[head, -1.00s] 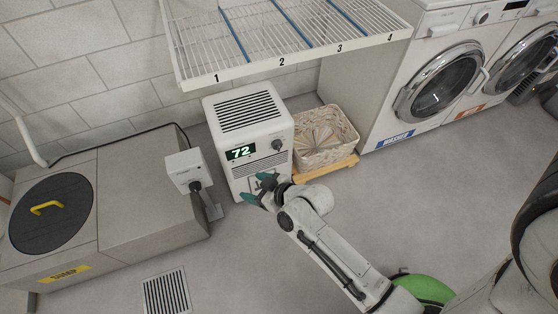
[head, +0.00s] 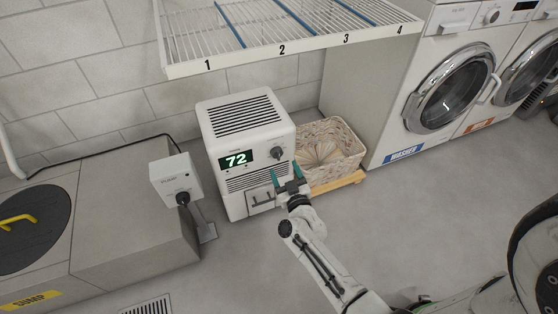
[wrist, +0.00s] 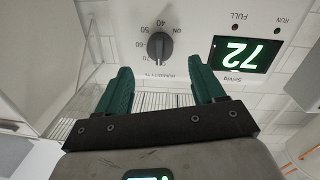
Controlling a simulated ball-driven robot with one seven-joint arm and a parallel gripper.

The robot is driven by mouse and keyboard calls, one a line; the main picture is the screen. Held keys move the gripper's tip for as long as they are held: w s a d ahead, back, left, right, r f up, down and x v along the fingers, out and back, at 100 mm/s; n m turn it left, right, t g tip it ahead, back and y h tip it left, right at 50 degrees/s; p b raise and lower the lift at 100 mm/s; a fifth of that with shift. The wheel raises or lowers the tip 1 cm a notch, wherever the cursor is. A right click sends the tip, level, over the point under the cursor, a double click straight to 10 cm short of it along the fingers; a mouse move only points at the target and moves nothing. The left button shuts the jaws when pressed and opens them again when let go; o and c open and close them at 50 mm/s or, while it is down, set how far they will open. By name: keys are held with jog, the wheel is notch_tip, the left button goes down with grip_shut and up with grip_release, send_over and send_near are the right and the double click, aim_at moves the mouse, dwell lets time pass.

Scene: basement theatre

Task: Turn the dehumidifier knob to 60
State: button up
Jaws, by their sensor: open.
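The white dehumidifier (head: 222,178) stands on the floor. Its green display (head: 236,159) reads 72. Its dark round knob (head: 277,153) is at the right of the front panel, and it also shows in the wrist view (wrist: 160,46), where the panel is upside down. Numbers 40, 50, 60 and 70 ring the knob there. I cannot tell for sure which number it points at. My gripper (head: 285,173) is open and empty, just below and in front of the knob. In the wrist view, its green fingers (wrist: 163,80) are spread apart, with the knob beyond and between them, untouched.
A wicker basket (head: 328,155) on a wooden base stands close right of the dehumidifier. A wire shelf (head: 280,57) overhangs behind. A grey box on a post (head: 175,180) and the sump cover (head: 130,225) are left. Washers (head: 445,85) stand right. Front floor is clear.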

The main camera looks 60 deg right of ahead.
aim_at(279, 157)
jog(key=b+x, duration=0.1)
jog(key=x, duration=0.5)
jog(key=shift+w+d, duration=0.1)
jog(key=shift+w, duration=0.1)
jog(key=shift+c, duration=0.4)
jog(key=c, duration=1)
jog(key=shift+o, duration=0.2)
